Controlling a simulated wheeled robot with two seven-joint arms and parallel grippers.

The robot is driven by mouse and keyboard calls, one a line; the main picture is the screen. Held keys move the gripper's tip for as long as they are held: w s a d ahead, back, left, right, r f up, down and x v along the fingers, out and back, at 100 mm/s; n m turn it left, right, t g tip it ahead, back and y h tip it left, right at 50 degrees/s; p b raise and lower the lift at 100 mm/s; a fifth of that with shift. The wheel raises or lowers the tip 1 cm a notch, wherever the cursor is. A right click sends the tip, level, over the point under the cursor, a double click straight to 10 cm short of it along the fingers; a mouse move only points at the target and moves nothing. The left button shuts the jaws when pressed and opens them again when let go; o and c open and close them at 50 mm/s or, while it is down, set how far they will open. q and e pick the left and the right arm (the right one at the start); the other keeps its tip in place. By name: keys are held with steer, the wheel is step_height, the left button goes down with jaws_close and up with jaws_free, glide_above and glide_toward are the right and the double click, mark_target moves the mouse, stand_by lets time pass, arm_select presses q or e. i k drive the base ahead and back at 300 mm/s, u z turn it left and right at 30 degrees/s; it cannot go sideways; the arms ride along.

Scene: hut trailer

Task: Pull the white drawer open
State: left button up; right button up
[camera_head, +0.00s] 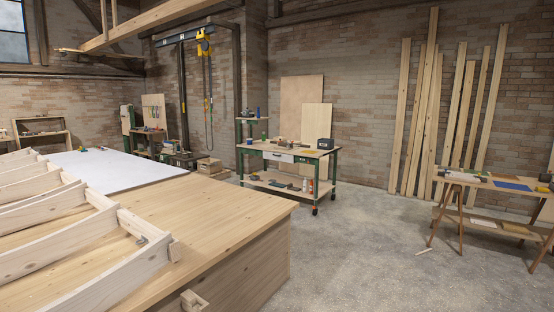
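A small white drawer (279,157) sits under the top of a green-framed workbench (322,152) near the middle of the room. Its front looks flush with the bench, so it appears shut, though it is small at this distance. A dark spot in the middle of the front may be its handle. Neither of my grippers is in view.
A large wooden table (215,205) with curved wooden ribs (70,205) fills the left foreground. A trestle table (480,182) stands at the right. Tall planks (428,110) lean on the brick wall. The concrete floor (370,235) between the tables is mostly clear.

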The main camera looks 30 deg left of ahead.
mark_target(286, 158)
steer(key=u, duration=0.05)
steer(key=i, duration=3)
steer(key=u, duration=0.6)
steer(key=i, duration=2.15)
steer(key=u, duration=0.55)
steer(key=i, duration=4)
steer(key=z, duration=0.15)
